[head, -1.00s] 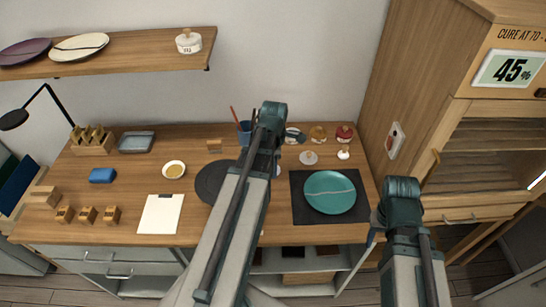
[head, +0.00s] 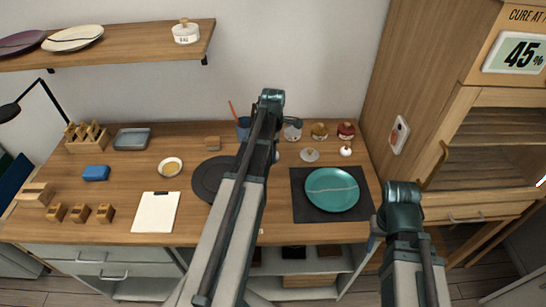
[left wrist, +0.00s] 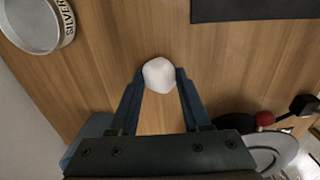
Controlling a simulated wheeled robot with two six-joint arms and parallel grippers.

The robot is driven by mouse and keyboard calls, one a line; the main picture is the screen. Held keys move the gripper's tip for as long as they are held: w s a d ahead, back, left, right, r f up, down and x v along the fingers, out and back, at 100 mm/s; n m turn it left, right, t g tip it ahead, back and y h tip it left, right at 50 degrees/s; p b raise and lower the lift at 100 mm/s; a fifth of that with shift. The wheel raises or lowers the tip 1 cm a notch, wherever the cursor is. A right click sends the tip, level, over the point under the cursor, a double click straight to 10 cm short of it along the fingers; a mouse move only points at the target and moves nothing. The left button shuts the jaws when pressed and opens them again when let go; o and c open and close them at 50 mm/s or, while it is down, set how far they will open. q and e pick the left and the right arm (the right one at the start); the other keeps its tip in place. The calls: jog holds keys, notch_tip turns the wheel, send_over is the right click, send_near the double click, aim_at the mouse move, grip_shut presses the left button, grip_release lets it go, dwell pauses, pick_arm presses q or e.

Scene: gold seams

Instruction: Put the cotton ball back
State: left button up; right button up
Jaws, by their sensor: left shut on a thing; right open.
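The cotton ball (left wrist: 159,75) is white and sits between the two blue fingertips of my left gripper (left wrist: 158,82), which is shut on it. I cannot tell how high it is above the wooden worktop. An open round tin marked SILVER (left wrist: 37,24) stands at the upper left of the left wrist view, apart from the ball. My left gripper is mostly hidden behind my left arm in the head view. My right gripper (head: 374,243) is open, low beside the worktop's right front, partly hidden by its arm.
A knobbed lid (head: 309,155) lies before a gold-topped jar (head: 320,131) and a red-topped jar (head: 346,130). A small white knobbed item (head: 346,152) stands nearby. A teal plate (head: 331,190) lies on a black mat (head: 300,213). A brush cup (head: 243,128) stands left of my arm.

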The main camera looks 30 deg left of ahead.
pick_arm(q)
jog(key=shift+f, duration=0.15)
jog(key=o, duration=1.2)
jog(key=shift+r, duration=0.2)
notch_tip(320, 180, up, 12)
jog(key=p, duration=1.2)
